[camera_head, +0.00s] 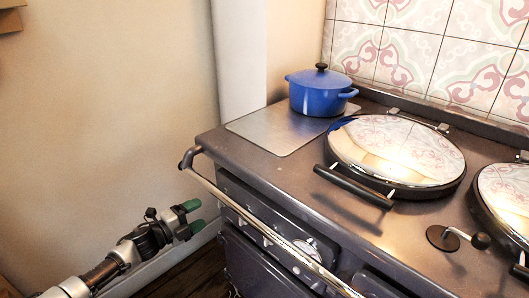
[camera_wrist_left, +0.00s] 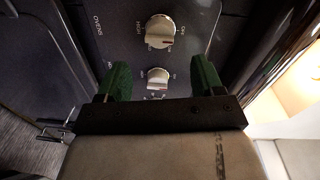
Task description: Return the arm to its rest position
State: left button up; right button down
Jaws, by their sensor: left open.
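My left gripper (camera_head: 194,216) is at the lower left in the head view, in front of the stove's left front corner and below its rail. Its two green fingertips are apart with nothing between them. In the left wrist view the green fingers of the gripper (camera_wrist_left: 162,82) stand open, facing the dark oven front (camera_wrist_left: 190,60) with its knobs. My right gripper is in neither view.
The dark stove (camera_head: 255,160) has a chrome rail (camera_head: 262,226) along its front. A blue lidded pot (camera_head: 320,92) stands at its back left. Two round chrome lids (camera_head: 395,150) cover the hotplates. Bare wall and floor lie left of the stove.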

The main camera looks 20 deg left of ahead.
pick_arm(q)
jog(key=s+d+f+n+g+y, duration=0.3)
jog(key=s+f+n, duration=0.25)
jog(key=f, duration=0.45)
jog(key=s+d+f+n+g+y, duration=0.2)
jog(key=s+f+n, duration=0.2)
jog(key=s+f, duration=0.5)
jog(key=s+d+f+n+g+y, duration=0.3)
jog(key=s+f+n, duration=0.15)
jog(key=f, duration=0.75)
jog(key=s+d+f+n+g+h, duration=0.1)
jog(key=s+d+f+n+g, duration=0.25)
jog(key=s, duration=0.55)
jog(key=s+d+f+n+g, duration=0.1)
jog(key=s+d+f+g, duration=0.1)
jog(key=s+d+f, duration=0.45)
jog(key=s+r+g+p, duration=0.1)
jog(key=s+r+p, duration=0.7)
jog(key=s+p, duration=0.3)
jog(key=shift+s+a+r+p, duration=0.25)
jog(key=shift+s+r+p, duration=0.05)
jog(key=shift+p, duration=0.55)
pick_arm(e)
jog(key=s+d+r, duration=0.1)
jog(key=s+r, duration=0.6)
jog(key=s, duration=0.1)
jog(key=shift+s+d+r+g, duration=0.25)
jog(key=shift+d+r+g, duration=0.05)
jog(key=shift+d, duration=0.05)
